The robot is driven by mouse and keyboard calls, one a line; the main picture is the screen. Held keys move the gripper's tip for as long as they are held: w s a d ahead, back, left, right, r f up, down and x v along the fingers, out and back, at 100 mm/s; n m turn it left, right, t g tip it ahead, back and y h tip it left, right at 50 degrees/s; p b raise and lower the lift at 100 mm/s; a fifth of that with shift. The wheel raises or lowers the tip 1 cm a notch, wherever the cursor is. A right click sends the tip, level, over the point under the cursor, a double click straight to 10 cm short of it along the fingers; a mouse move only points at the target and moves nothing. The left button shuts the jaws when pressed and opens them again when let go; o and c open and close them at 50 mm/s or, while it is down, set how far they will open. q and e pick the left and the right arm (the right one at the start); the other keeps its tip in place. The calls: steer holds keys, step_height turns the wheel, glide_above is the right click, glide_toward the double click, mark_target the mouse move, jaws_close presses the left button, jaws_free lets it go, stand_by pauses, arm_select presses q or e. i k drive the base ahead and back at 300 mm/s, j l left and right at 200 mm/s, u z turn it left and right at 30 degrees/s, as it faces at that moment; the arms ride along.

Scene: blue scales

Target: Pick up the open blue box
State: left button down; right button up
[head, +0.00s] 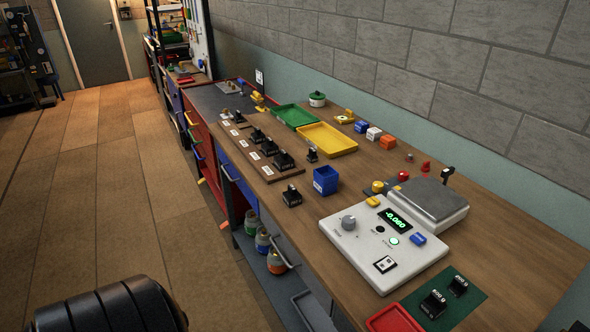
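The open blue box (326,181) stands upright on the wooden workbench (262,208), a little right of the picture's middle. It is small, with a dark open top and a pale label on its front. It stands between the row of black weights and the white scale. No gripper fingers show in the head view, so neither gripper is seen near the box.
A white scale (351,246) with a green display stands right of the box. A black weight (292,197) is close in front of it. Yellow (329,139) and green (294,117) trays lie behind. Small blue (361,127), white and orange blocks stand near the wall.

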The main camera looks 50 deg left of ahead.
mark_target(326, 178)
steer(key=u, duration=1.25)
steer(key=i+j, duration=0.1)
steer(key=j, duration=0.35)
